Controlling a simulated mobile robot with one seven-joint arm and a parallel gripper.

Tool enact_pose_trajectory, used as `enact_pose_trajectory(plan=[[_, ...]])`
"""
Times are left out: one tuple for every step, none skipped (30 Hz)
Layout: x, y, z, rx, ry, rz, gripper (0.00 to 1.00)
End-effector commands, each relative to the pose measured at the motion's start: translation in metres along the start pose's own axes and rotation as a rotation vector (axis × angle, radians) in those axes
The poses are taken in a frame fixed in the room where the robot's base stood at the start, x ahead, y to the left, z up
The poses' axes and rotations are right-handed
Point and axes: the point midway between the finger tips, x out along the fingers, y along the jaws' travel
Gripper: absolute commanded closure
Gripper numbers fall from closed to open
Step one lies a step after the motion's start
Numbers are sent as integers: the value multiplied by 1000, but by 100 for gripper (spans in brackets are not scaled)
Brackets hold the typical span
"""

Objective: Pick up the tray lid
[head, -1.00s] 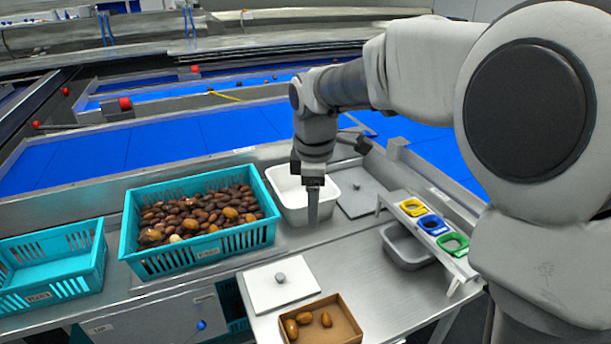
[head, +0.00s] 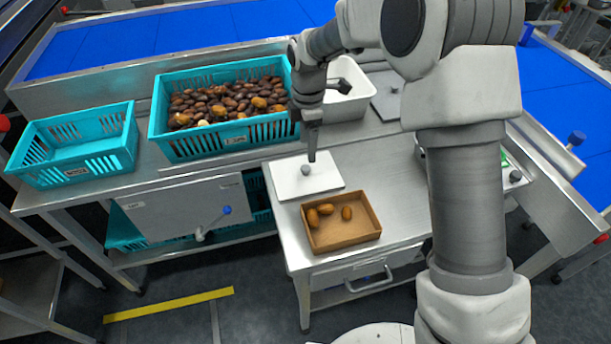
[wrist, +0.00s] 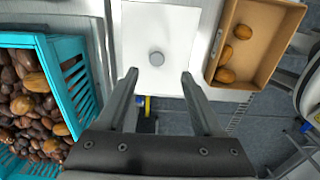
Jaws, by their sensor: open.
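A flat white square lid (head: 290,188) with a small round grey knob (head: 306,169) lies on the steel table, left of a brown tray (head: 345,237) holding a few dates. My gripper (head: 312,158) points down above the lid, close to the knob. In the wrist view the lid (wrist: 185,28) is ahead of the open fingers (wrist: 160,74), and the knob (wrist: 156,58) appears between and just beyond the fingertips. The fingers are empty. The exact height over the knob is hard to tell.
A teal crate (head: 222,140) full of dates stands left of my gripper, with an empty teal crate (head: 85,160) farther left. A white bin (head: 345,103) and a grey lid with a knob (head: 385,108) lie behind. The table's front edge is near the brown tray.

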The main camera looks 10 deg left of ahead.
Motion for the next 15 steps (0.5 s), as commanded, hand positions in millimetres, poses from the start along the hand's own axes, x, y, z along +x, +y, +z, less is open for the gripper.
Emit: enact_pose_trajectory(plan=[[10, 0, 0, 0, 0, -1, 32], [14, 0, 0, 1, 0, -2, 32], [18, 0, 0, 1, 0, -1, 32], [20, 0, 0, 0, 0, 0, 32], [22, 0, 0, 0, 0, 1, 32], [24, 0, 0, 0, 0, 1, 32], [24, 0, 0, 0, 0, 1, 32], [25, 1, 0, 0, 0, 1, 32], [27, 1, -1, 0, 0, 1, 32], [29, 1, -1, 0, 0, 0, 32], [32, 1, -1, 0, 0, 0, 32], [37, 2, -2, 0, 0, -1, 32], [41, 2, -3, 0, 0, -1, 32], [45, 3, -3, 0, 0, -1, 32], [51, 4, -4, 1, 0, -1, 32]])
